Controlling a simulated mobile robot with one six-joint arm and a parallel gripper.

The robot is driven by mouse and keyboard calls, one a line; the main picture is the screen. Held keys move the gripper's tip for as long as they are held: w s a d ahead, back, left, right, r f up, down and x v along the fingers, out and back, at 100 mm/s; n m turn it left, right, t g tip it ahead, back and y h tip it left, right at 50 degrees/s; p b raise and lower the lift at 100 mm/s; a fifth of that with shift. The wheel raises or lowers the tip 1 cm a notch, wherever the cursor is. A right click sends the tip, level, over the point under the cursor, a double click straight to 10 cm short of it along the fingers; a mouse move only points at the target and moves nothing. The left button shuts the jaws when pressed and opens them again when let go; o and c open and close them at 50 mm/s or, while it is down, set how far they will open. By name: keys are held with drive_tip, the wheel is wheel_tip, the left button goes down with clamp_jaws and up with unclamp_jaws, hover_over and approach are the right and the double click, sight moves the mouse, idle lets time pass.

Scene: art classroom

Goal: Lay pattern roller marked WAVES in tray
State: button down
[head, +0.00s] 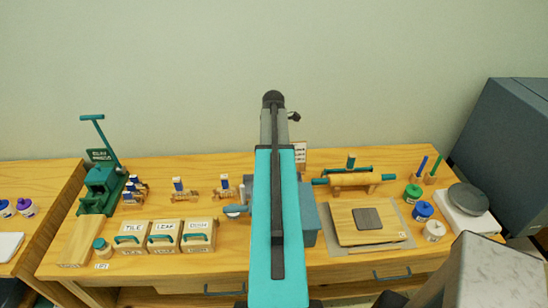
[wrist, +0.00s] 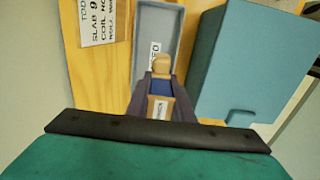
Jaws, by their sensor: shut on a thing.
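In the wrist view my gripper (wrist: 158,104) is shut on a small roller (wrist: 160,88) with a pale wooden end, a blue part and a white label. The label's writing is too small to read, so I cannot confirm WAVES. Beyond the roller is a grey-blue tray (wrist: 156,22) with raised walls and a partly hidden white label. The roller overlaps the tray's near part in this view; I cannot tell whether they touch. In the head view my arm hides the gripper, the held roller and most of the tray area.
A blue-grey box (wrist: 248,68) stands right of the tray, and a printed card (wrist: 103,20) lies left. The head view shows small rollers on wooden stands (head: 185,193), lidded boxes (head: 164,238), a rolling pin (head: 352,180) and a board (head: 350,232) on the bench.

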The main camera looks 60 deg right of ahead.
drive_tip(key=shift+f+b, duration=2.4)
drive_tip(key=shift+f, duration=2.4)
drive_tip(key=c, duration=1.1)
unclamp_jaws()
drive_tip(key=shift+r+p, duration=2.9)
drive_tip(key=shift+r, duration=2.15)
